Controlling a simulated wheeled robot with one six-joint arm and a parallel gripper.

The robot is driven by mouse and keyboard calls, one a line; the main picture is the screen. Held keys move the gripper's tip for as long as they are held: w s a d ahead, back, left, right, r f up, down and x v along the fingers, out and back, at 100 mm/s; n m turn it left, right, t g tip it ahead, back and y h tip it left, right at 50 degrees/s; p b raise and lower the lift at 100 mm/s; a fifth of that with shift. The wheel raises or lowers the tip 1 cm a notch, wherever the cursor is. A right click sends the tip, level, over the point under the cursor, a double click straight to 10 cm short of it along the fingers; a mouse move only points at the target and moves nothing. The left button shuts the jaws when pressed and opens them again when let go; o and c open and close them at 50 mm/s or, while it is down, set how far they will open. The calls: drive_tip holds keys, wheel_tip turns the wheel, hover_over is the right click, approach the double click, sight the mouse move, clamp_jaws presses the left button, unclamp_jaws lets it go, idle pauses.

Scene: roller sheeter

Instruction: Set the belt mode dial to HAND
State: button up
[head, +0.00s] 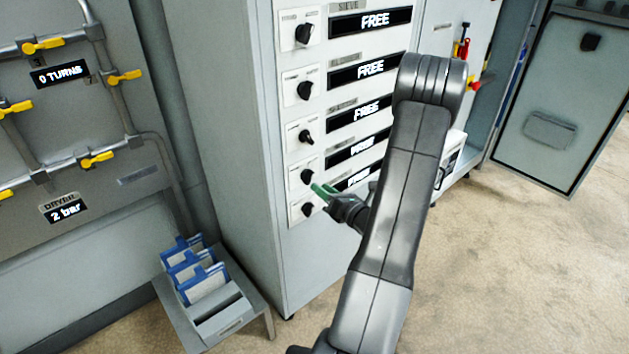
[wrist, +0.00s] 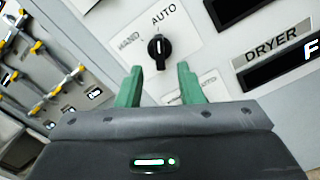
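A black dial (wrist: 158,50) on a white plate marked HAND at left and AUTO above stands just past my fingertips in the wrist view. Its white line runs about upright, toward AUTO. I cannot read a belt label on it; the strip to its right reads DRYER. My gripper (wrist: 160,80) has its green fingers apart and empty, below the dial and not around it. In the head view my gripper (head: 324,190) is at the lower part of the cabinet, near the fourth dial (head: 307,177) and the bottom dial (head: 307,210).
More dials, such as the top one (head: 305,32), run up the cabinet beside displays reading FREE (head: 376,20). A second plate (wrist: 180,100) is partly hidden behind my fingers. Yellow valves (head: 98,158) are at left. A rack of blue-edged cards (head: 252,290) stands low at left. Floor is clear at right.

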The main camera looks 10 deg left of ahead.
sight(308, 177)
drive_tip(key=shift+x, duration=2.2)
drive_tip(key=shift+c, duration=0.2)
clamp_jaws()
